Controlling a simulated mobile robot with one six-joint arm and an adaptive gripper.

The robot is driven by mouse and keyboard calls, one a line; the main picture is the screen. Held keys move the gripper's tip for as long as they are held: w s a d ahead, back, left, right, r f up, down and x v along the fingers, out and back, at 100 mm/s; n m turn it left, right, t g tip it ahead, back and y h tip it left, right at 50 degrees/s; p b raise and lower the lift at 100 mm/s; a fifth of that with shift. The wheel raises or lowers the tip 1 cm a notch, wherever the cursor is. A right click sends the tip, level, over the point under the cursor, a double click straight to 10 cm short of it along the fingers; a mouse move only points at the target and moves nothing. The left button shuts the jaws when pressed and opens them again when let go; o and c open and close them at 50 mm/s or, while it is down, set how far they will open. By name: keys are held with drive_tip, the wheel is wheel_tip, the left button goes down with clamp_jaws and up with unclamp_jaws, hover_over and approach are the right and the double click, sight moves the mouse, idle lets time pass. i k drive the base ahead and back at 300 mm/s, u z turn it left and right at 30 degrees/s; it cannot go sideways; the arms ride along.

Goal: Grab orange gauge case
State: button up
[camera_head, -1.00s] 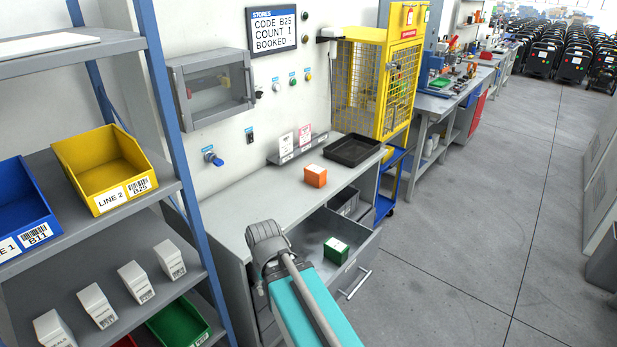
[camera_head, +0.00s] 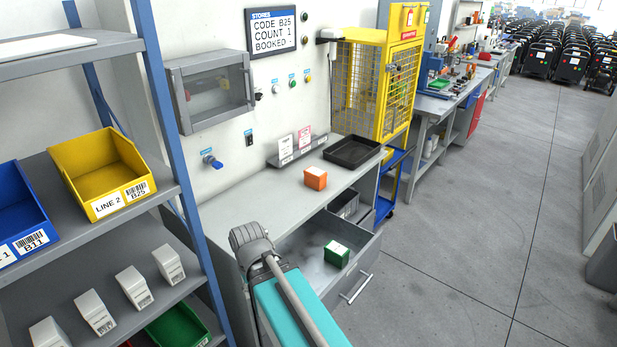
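The orange gauge case (camera_head: 315,178) is a small orange box with a pale label on its top. It sits on the grey workbench top (camera_head: 262,196), left of the black tray. My arm, with a teal link, reaches up from the bottom of the view, and its grey end is near the bench's front edge, below and left of the orange case and apart from it. The gripper's fingers are hidden from this camera, so I cannot tell whether they are open or shut.
An open drawer (camera_head: 310,262) under the bench holds a green box (camera_head: 336,253). A black tray (camera_head: 352,151) lies at the bench's right end, beside a yellow mesh cage (camera_head: 405,85). A shelf with a yellow bin (camera_head: 84,204) and a blue bin (camera_head: 22,243) stands left.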

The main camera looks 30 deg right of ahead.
sight(315, 179)
drive_tip(key=i, duration=0.9)
drive_tip(key=z, duration=0.05)
